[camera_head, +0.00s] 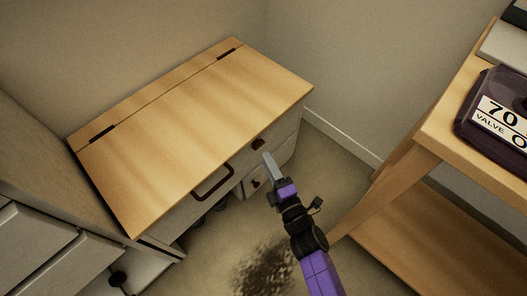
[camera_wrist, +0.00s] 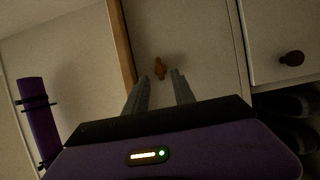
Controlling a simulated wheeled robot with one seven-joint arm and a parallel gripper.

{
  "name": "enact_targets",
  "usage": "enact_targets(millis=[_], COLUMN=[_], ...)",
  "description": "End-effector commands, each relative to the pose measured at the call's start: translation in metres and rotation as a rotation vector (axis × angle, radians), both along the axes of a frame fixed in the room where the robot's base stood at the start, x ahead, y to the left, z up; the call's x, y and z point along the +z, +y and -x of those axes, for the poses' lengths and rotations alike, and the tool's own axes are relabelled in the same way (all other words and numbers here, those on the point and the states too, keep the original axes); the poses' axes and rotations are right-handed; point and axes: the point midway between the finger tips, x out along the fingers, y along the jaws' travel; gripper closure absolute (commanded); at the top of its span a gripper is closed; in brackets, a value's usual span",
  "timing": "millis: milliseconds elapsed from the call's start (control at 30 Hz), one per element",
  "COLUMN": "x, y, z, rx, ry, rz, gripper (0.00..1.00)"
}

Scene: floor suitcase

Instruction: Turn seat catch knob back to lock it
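The seat catch knob (camera_head: 258,144) is small and dark brown on the front of the bench, just under the front edge of its wooden lid (camera_head: 190,110). In the wrist view the knob (camera_wrist: 160,68) looks orange-brown and elongated, its long side running roughly along the lid edge. The lid lies closed. My gripper (camera_head: 267,156) is in front of the bench, close to the knob. In the wrist view my gripper (camera_wrist: 160,76) has its two grey fingers apart, with the knob ahead of the gap between the tips. Nothing is held; contact with the knob cannot be told.
A dark handle (camera_head: 213,181) juts from the bench front. A drawer knob (camera_head: 255,184) sits below; it also shows in the wrist view (camera_wrist: 292,58). A wooden table (camera_head: 435,130) with a dark purple case (camera_head: 480,112) stands right. Grey drawers (camera_head: 35,240) stand left.

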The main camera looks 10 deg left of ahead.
Motion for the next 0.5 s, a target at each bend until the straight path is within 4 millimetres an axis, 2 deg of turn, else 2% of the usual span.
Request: enact_targets(millis=[200, 500], x=[-0.002, -0.001], y=[0.016, 0.024], z=[-0.029, -0.042], rx=[0.000, 0.000], ry=[-0.002, 0.001], rz=[-0.002, -0.002], gripper=[0.69, 0.69])
